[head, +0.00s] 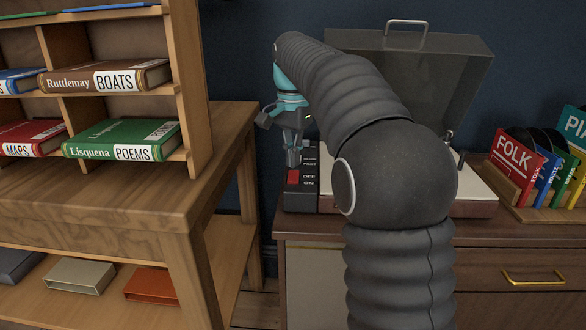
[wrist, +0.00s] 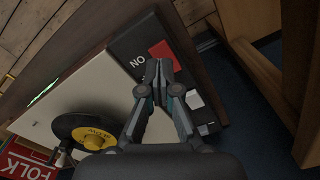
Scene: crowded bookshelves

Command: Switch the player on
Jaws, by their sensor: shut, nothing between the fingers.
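The player stands on a wooden cabinet with its dark lid (head: 440,75) raised. Its cream deck (head: 477,185) is partly hidden behind my arm. A black control strip (head: 300,205) runs along the player's left side. It carries a red switch (head: 293,177) beside white lettering, with ON nearest the front edge. In the wrist view the red switch (wrist: 168,54) shows just beyond the fingertips, beside ON, which appears upside down. My gripper (head: 292,163) points down over the strip, shut and empty; it also shows in the wrist view (wrist: 158,64). I cannot tell whether the fingertips touch the switch.
A wooden bookshelf with books such as the green POEMS book (head: 122,140) stands at the left, with a gap before the cabinet. A record rack with a red FOLK sleeve (head: 517,162) stands right of the player. A record with a yellow label (wrist: 90,134) lies on the deck.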

